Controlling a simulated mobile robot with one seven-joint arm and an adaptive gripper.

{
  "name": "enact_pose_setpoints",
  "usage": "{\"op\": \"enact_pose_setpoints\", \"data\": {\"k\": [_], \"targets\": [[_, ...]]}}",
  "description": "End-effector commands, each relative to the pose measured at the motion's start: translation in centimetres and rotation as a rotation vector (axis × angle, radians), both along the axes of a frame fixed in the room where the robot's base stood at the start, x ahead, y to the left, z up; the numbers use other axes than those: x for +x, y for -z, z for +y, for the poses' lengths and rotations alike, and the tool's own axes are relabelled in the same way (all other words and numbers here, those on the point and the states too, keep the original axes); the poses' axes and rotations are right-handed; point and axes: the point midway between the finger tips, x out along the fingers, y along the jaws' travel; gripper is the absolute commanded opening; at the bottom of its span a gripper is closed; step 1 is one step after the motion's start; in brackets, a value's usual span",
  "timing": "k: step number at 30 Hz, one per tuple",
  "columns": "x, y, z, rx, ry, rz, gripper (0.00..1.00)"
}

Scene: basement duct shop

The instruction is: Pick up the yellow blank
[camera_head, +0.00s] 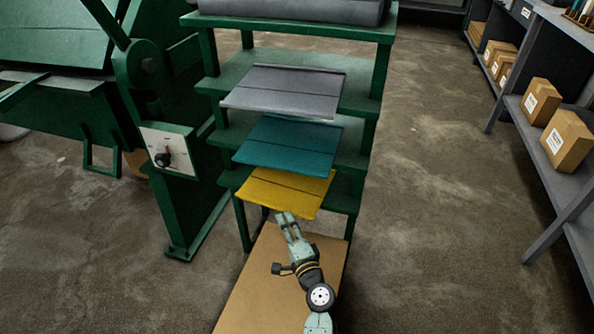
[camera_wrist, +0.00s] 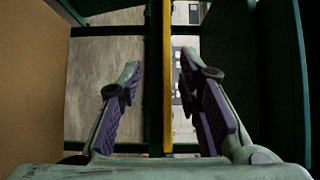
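The yellow blank (camera_head: 283,192) is a flat sheet with a crease line. It lies on the lowest visible green shelf and sticks out over its front edge. My gripper (camera_head: 286,215) is at the blank's front edge in the head view. In the wrist view the gripper (camera_wrist: 160,68) is open, with its purple-padded fingers apart. The yellow blank's edge (camera_wrist: 168,75) shows there as a thin upright strip between the fingers. I see no finger pressed on it. How far the edge reaches in between the fingers is hard to tell.
A teal blank (camera_head: 288,145) and a grey blank (camera_head: 285,92) lie on the shelves above, on the green rack (camera_head: 362,100). A tan board (camera_head: 250,290) lies below my arm. A green machine (camera_head: 165,160) stands left. Open floor (camera_head: 430,190) lies right, before grey shelving (camera_head: 545,165) with cartons.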

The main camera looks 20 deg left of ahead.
Motion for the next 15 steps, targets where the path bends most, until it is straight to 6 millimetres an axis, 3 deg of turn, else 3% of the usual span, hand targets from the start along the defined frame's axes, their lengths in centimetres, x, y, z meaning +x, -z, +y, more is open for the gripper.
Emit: {"op": "enact_pose_setpoints", "data": {"k": [15], "targets": [[5.3,-1.3,3.3,0.0,-0.002,-0.001,0.32]]}}
